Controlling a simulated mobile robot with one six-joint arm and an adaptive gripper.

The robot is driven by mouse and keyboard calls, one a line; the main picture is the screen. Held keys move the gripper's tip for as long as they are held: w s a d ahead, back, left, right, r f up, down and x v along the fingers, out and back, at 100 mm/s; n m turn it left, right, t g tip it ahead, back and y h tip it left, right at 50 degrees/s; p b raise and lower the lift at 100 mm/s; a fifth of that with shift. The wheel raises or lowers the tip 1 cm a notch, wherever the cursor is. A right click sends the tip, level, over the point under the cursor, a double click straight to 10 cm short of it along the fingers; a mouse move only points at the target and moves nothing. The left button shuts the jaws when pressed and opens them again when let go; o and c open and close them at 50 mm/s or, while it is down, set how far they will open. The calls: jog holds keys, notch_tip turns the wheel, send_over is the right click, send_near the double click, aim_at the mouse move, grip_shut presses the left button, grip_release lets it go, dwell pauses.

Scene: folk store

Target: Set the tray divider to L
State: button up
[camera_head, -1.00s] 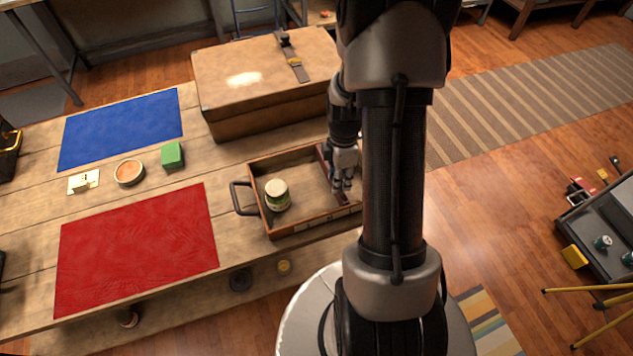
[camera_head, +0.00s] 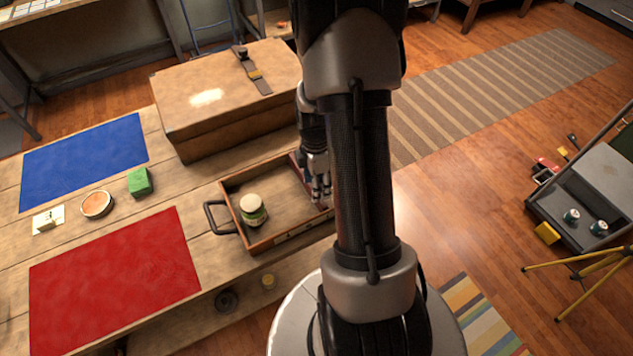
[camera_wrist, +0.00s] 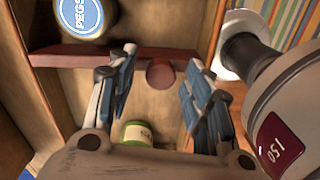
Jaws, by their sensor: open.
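The wooden tray (camera_head: 233,217) is on the table, its right end hidden behind my arm. Its dark red divider (camera_head: 296,163) crosses the right part of the tray; in the wrist view the divider (camera_wrist: 75,55) carries a round reddish knob (camera_wrist: 160,73). My gripper (camera_head: 321,197) is low over the divider. In the wrist view my gripper (camera_wrist: 161,62) is open, with the knob between its spread fingers; I cannot tell whether they touch it. No L mark is legible.
A jar (camera_head: 253,210) stands in the tray's left part. The wrist view shows a blue-labelled PEGS container (camera_wrist: 85,14) and a green jar (camera_wrist: 137,132) on opposite sides of the divider. A large case (camera_head: 225,95) stands behind the tray.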

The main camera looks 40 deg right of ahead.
notch_tip(320, 180, up, 12)
jog(key=shift+w, duration=0.15)
dwell(0.3)
jog(key=shift+d, duration=0.1)
dwell(0.4)
